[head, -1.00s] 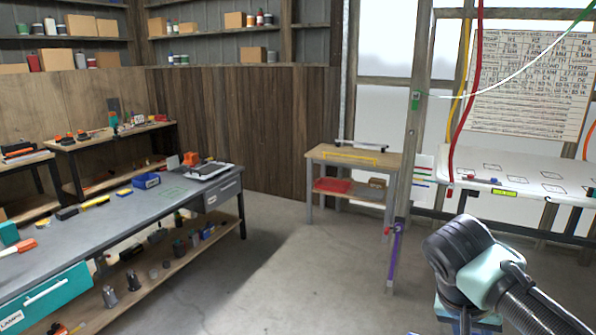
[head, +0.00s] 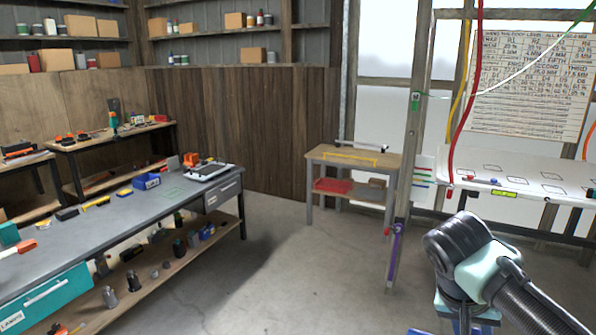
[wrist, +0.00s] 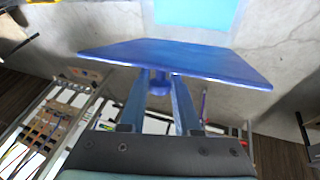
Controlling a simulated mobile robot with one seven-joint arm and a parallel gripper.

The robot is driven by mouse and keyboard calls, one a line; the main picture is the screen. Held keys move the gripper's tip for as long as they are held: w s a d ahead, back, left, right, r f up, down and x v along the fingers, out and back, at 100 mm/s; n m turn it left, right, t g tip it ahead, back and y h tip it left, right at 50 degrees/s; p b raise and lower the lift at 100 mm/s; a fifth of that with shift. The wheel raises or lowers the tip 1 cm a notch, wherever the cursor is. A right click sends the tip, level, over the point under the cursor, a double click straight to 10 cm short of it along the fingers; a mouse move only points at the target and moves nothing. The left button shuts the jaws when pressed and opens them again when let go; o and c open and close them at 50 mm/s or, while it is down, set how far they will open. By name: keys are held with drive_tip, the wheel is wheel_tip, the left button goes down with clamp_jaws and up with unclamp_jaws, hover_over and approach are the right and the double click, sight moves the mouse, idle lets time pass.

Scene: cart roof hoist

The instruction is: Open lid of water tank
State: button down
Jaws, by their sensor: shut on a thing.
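A flat blue lid (wrist: 215,62) spans the upper middle of the wrist view, seen almost edge-on. My gripper (wrist: 160,84) has its two blue fingers on either side of a small blue knob or stem on the near side of the lid, and is shut on it. A bright light-blue area (wrist: 195,12), perhaps the water tank's opening or water, shows beyond the lid with a pale rim around it. In the head view, my arm covers the lower right. Some blue shows beneath it, but I cannot tell which part it is. My fingers are hidden there.
A grey workbench (head: 130,215) with tools stands at left. A small wooden table (head: 345,158) stands at the back, beside a wooden post (head: 408,150). A white board table (head: 520,190) is at right. The floor (head: 290,270) between is clear.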

drive_tip(key=shift+w+d+r, duration=0.15)
drive_tip(key=shift+w, duration=0.1)
drive_tip(key=c, duration=1.6)
unclamp_jaws()
drive_tip(key=shift+w+d+r+p, duration=0.2)
drive_tip(key=shift+w+d+p, duration=0.15)
drive_tip(key=shift+w, duration=0.35)
drive_tip(key=c, duration=1.6)
unclamp_jaws()
drive_tip(key=shift+w, duration=0.1)
drive_tip(key=c, duration=1.6)
unclamp_jaws()
drive_tip(key=shift+w+d+r, duration=0.1)
drive_tip(key=shift+w+d, duration=0.2)
drive_tip(key=shift+w, duration=0.2)
drive_tip(key=c, duration=1.6)
unclamp_jaws()
drive_tip(key=c, duration=1.6)
unclamp_jaws()
drive_tip(key=shift+w+d+p, duration=0.25)
drive_tip(key=shift+w+p, duration=0.05)
drive_tip(key=shift+w, duration=0.3)
drive_tip(key=c, duration=1.6)
unclamp_jaws()
drive_tip(key=shift+w, duration=0.1)
drive_tip(key=c, duration=1.6)
unclamp_jaws()
drive_tip(key=shift+d, duration=0.1)
